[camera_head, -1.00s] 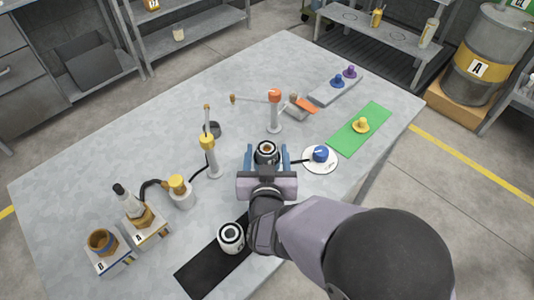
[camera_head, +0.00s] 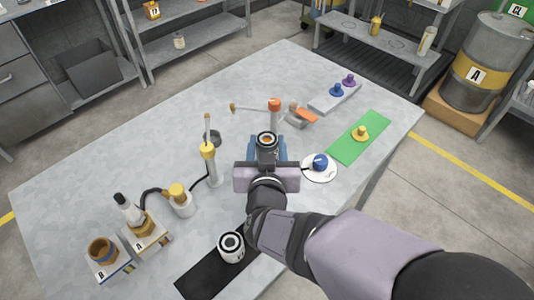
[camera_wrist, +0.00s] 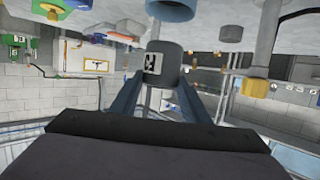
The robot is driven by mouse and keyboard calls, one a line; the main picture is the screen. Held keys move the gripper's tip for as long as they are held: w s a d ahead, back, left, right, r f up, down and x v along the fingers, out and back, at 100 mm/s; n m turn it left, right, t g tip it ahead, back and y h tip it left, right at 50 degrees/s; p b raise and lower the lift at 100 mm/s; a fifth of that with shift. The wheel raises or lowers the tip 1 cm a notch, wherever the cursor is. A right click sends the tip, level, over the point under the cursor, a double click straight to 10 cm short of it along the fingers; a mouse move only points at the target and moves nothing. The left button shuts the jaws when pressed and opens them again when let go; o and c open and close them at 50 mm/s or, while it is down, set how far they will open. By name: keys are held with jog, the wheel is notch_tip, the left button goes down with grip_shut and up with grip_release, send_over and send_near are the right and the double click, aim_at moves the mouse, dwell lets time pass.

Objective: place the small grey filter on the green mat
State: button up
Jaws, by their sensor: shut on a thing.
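The green mat (camera_head: 376,124) lies to the right near the table's far right edge, apart from my gripper.
A white disc with a blue knobbed piece (camera_head: 320,162) lies between my gripper and the mat. An orange-topped post (camera_head: 275,112) stands just behind the filter. A white canister (camera_head: 231,246) stands on a black mat (camera_head: 199,279). A yellow-topped post (camera_head: 209,163) is left.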

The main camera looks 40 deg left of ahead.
aim_at(267, 144)
jog(key=shift+r, duration=1.6)
